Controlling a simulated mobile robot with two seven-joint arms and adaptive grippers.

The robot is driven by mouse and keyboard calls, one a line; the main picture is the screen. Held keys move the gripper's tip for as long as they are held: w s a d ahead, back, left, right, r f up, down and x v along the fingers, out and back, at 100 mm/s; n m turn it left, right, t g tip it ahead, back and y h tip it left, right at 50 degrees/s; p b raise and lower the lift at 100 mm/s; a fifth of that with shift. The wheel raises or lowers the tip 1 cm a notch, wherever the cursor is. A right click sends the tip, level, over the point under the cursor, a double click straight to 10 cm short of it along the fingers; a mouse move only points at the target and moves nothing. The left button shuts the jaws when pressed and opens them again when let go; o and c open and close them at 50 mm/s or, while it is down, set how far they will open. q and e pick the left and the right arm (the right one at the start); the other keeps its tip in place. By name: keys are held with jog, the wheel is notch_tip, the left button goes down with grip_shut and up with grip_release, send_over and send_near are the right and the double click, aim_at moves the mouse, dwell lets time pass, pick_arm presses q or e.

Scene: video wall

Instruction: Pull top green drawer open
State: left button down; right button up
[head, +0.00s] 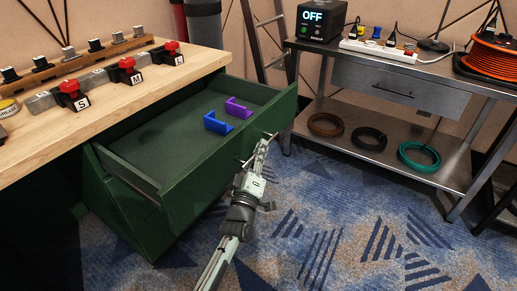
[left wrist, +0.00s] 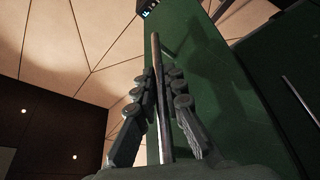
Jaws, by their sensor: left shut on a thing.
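The top green drawer (head: 202,190) is pulled out from under the wooden worktop, with its inside showing in the head view. A blue bracket-shaped piece (head: 217,123) and a purple one (head: 238,108) lie in it. My left gripper (head: 262,146) is at the outer face of the drawer front. In the left wrist view, its fingers (left wrist: 165,95) are closed around a long thin bar handle (left wrist: 155,48), beside the green panel (left wrist: 205,75). The handle is mostly hidden by the gripper in the head view. My right gripper is not in view.
The wooden worktop (head: 120,92) carries red-topped blocks marked S, M and another letter. A metal bench (head: 400,88) with a power strip (head: 378,50), an orange cable reel (head: 492,58) and coiled cables on its lower shelf stands right. Patterned carpet (head: 330,225) lies clear in front.

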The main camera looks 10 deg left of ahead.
pick_arm(q)
jog(key=c, duration=1.6)
grip_release()
jog(key=v, duration=1.2)
jog(key=shift+f, duration=0.1)
